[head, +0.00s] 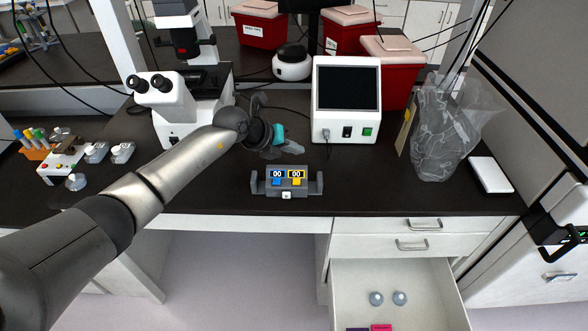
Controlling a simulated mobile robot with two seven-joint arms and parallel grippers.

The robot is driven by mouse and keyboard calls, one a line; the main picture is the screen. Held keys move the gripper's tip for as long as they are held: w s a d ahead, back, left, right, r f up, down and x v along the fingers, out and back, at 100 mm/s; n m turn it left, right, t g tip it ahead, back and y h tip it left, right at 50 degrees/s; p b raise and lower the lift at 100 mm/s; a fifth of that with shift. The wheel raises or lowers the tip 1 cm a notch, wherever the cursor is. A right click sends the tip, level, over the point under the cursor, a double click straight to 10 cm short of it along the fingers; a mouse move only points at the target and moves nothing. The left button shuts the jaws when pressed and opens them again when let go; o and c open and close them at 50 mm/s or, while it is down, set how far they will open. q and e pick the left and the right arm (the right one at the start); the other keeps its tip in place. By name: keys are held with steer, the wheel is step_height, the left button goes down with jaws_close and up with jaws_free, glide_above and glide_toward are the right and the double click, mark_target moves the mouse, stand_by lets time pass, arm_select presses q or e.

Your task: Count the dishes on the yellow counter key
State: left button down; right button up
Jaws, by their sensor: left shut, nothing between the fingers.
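The tally counter (287,189) stands near the front edge of the black bench. It has a blue display and a yellow display, both reading 00. The blue key (277,182) and the yellow key (297,182) sit below their displays. A white button is on its lower front. My left gripper (290,147) is shut and empty, above and behind the counter, apart from the keys. Two small round pale objects, possibly dishes (376,298) (400,298), lie in the open drawer (345,285). My right gripper is not in view.
A white microscope (172,112) stands behind my left arm. A white box with a dark screen (347,125) stands behind the counter, with a clear bag (440,130) to its right. Small round items (97,152) lie at the left. Bench around the counter is clear.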

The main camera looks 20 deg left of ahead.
arm_select(q)
steer(key=shift+a, duration=0.1)
steer(key=shift+f, duration=0.1)
stand_by(0.3)
steer(key=b, duration=0.7)
glide_above(294, 183)
step_height(294, 183, down, 7)
steer(key=shift+s+f, duration=0.1)
steer(key=shift+f, duration=0.1)
steer(key=shift+f+b, duration=0.55)
steer(key=shift+f, duration=0.1)
stand_by(1.1)
steer(key=shift+f, duration=0.3)
